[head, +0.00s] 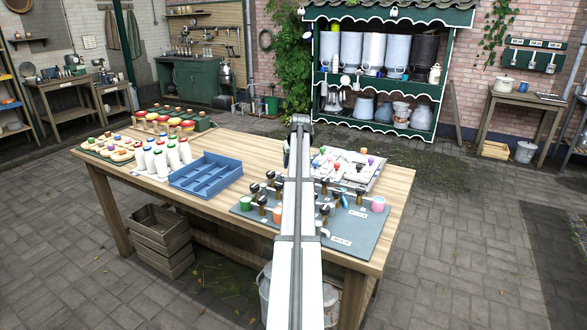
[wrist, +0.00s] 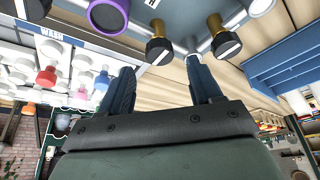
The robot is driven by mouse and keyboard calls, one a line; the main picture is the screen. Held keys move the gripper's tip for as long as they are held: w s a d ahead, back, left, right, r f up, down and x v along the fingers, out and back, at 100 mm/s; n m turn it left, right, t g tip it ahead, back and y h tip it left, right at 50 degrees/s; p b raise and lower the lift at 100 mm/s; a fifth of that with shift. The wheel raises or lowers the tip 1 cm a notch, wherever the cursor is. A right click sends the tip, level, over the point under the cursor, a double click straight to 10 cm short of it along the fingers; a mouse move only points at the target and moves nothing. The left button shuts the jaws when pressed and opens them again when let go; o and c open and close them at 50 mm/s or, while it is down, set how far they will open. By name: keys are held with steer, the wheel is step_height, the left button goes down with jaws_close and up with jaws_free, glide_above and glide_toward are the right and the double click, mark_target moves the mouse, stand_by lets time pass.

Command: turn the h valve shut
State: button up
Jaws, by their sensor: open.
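Several valves with black knobs on brass stems stand on a grey board (head: 342,226) on the wooden table in the head view. I cannot read which one is h. In the wrist view my gripper (wrist: 160,66) is open, with two dark blue fingers and nothing held. One black valve knob (wrist: 160,51) shows just past the fingertips, between them in the picture; I cannot tell how close it is. A second black knob (wrist: 227,46) lies to its right, past the right finger. In the head view my arm covers part of the board, and my fingers are hidden.
A white tray (head: 350,184) of coloured pieces lies behind the board. A blue divided tray (head: 204,176) is to the left, beside white bottles (head: 171,157). Purple (wrist: 106,13) and white-ended fittings stand near the knobs in the wrist view. The table's front left is clear.

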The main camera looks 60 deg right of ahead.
steer(key=v, duration=0.9)
steer(key=shift+s+r, duration=0.15)
steer(key=shift+r, duration=0.2)
steer(key=shift+a+f, duration=0.1)
